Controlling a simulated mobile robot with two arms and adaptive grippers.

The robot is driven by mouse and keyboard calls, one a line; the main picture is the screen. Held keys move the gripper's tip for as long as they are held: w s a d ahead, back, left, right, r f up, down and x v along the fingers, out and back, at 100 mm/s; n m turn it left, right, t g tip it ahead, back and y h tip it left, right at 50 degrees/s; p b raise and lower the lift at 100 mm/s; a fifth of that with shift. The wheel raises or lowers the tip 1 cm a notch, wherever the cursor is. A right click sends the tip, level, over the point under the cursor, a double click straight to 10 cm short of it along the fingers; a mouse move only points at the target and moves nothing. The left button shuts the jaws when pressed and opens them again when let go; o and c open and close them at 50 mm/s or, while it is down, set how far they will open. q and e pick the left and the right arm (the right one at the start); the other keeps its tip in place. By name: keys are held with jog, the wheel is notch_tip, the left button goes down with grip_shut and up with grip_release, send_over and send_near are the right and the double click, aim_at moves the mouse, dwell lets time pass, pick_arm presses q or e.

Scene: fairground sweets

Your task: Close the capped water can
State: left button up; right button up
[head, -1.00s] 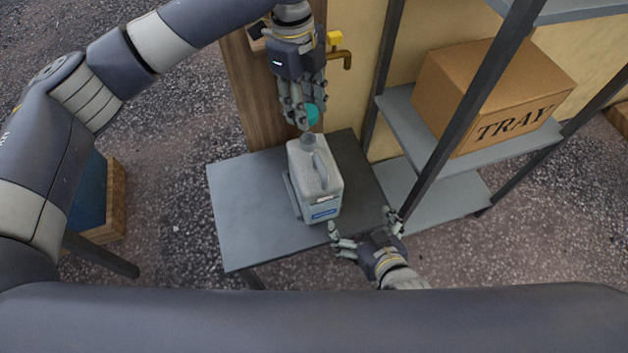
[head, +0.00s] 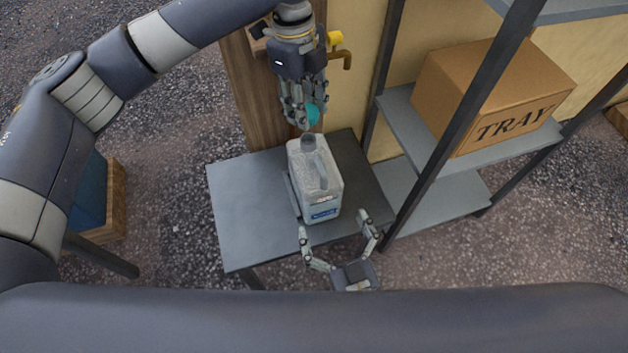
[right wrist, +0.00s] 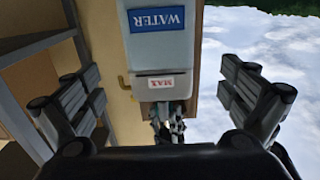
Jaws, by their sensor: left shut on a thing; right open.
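The water can (head: 328,185) is a pale grey jug with a handle and an open neck (head: 308,139) on top. It stands upright on the grey table. In the right wrist view the can (right wrist: 162,50) shows a blue WATER label and a red MAX label. My left gripper (head: 304,117) is shut on a teal cap (head: 313,114), held above and slightly behind the neck, apart from it. Fingers partly hide the cap. My right gripper (head: 334,223) is open and empty at the table's front edge, its fingers facing the can's labelled front.
The grey table (head: 245,220) is bare left of the can. A metal shelf (head: 440,210) with a cardboard box marked TRAY (head: 480,100) stands close on the right.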

aim_at(315, 179)
jog(key=shift+w, duration=0.1)
jog(key=x, duration=1.2)
jog(key=c, duration=1.4)
